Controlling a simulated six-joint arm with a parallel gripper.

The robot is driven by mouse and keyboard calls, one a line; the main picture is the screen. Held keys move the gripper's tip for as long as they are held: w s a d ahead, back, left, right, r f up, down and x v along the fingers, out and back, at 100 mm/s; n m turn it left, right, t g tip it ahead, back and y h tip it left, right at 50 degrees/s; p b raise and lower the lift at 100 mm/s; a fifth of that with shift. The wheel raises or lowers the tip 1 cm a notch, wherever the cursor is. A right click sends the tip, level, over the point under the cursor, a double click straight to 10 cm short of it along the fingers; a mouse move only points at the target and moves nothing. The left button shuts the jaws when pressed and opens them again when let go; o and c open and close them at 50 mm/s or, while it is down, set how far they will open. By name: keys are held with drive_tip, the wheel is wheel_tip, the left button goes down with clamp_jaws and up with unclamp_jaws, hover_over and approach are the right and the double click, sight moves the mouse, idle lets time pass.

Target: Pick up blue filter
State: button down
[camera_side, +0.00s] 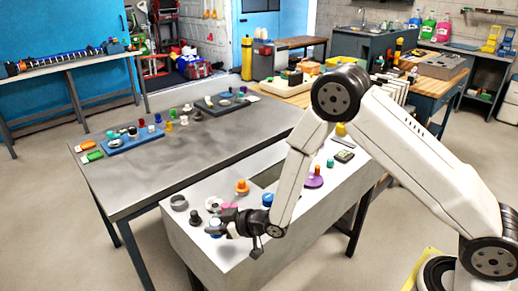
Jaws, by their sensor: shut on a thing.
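My gripper (221,222) is low over the near left end of the white-topped bench (235,255), with its dark fingers toward the left. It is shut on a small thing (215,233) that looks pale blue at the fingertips. The fingers hide most of it, and I cannot tell whether it is the blue filter or whether it touches the bench. A separate blue round piece (267,199) stands on the bench just behind my wrist.
Around my gripper are a dark knob (195,217), a grey ring (179,202), a pink piece (229,206) and an orange piece (242,187). A purple disc (314,181) lies farther right. The grey table (190,160) behind holds two trays and several small parts.

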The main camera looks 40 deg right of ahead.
sight(216, 222)
drive_tip(key=shift+r, duration=2.75)
drive_tip(key=shift+s+d+r, duration=0.1)
drive_tip(key=shift+d+r, duration=0.2)
drive_tip(key=shift+d, duration=0.2)
drive_tip(key=s+d+r+m+t+h, duration=0.1)
drive_tip(key=s+d+r+m+h, duration=0.2)
drive_tip(key=d, duration=0.4)
drive_tip(key=s+d+r+m+t+h, duration=0.1)
drive_tip(key=s+d+r+m+h, duration=0.2)
drive_tip(key=d, duration=0.5)
drive_tip(key=w+a+f+n+y, duration=0.2)
drive_tip(key=a, duration=0.3)
drive_tip(key=w+a+f+n+g+y, duration=0.1)
drive_tip(key=w+a+f+n+y, duration=0.1)
drive_tip(key=a, duration=0.3)
drive_tip(key=w+a+f+n+y, duration=0.2)
drive_tip(key=a, duration=0.4)
drive_tip(key=shift+w+f+g, duration=0.1)
drive_tip(key=shift+f+g, duration=0.2)
drive_tip(key=shift+g, duration=0.1)
